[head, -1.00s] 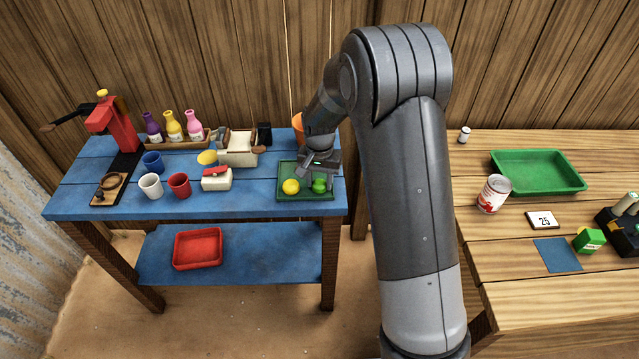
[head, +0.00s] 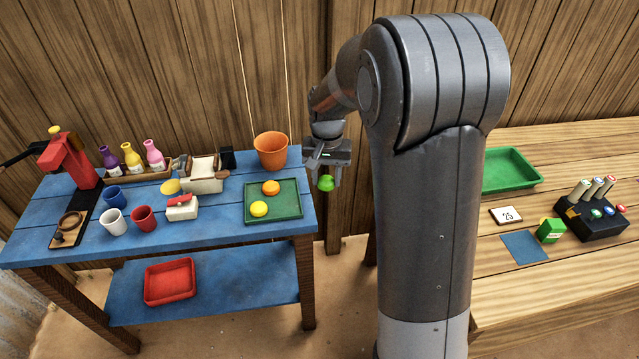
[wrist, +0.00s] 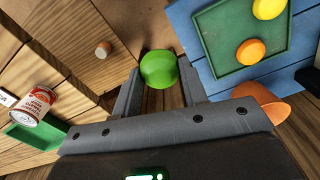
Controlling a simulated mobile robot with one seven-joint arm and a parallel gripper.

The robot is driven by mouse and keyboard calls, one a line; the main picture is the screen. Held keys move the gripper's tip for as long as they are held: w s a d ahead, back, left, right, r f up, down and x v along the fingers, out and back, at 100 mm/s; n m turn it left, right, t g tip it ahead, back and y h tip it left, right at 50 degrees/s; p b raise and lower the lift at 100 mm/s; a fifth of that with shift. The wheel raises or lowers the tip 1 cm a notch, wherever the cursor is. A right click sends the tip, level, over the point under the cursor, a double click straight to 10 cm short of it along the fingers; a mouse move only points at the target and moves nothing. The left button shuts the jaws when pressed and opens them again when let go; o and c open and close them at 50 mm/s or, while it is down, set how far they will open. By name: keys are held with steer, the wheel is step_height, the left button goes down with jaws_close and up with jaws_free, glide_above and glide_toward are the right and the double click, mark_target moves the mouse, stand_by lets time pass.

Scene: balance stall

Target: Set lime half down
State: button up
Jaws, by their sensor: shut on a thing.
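The lime half (head: 325,183) is bright green and hangs below my gripper (head: 326,172) in the head view. The wrist view shows the lime half (wrist: 159,68) between the two fingers of my gripper (wrist: 158,80), which is shut on it. The gripper holds it in the air, over the gap just right of the blue table (head: 222,232). The green tray (head: 286,231) on that table holds a yellow half (head: 259,209) and an orange half (head: 271,188).
An orange bucket (head: 271,152) stands behind the tray. On the wooden table at right are a green tray (head: 515,183), a "25" card (head: 506,216), a blue mat (head: 524,247), a green box (head: 550,230) and a black rack (head: 600,228). The wrist view also shows a can (wrist: 36,103).

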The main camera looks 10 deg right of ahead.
steer(key=shift+s+d+r, duration=0.2)
steer(key=shift+d+r, duration=0.05)
steer(key=shift+d, duration=0.2)
steer(key=s+d+f+m, duration=0.1)
steer(key=s+d+m, duration=0.3)
steer(key=d, duration=0.8)
steer(key=s+d+f+m, duration=0.1)
steer(key=s+d+m, duration=0.35)
steer(key=d, duration=0.85)
steer(key=s+d+m, duration=0.5)
steer(key=s+d, duration=0.3)
steer(key=s, duration=0.3)
steer(key=s+d+m, duration=0.5)
steer(key=s+d, duration=0.4)
steer(key=s, duration=0.3)
glide_above(489, 256)
steer(key=shift+n, duration=0.25)
step_height(489, 256, down, 8)
steer(key=shift+s+r, duration=0.1)
steer(key=shift+r, duration=0.1)
steer(key=shift+f, duration=2)
steer(key=shift+f, duration=0.1)
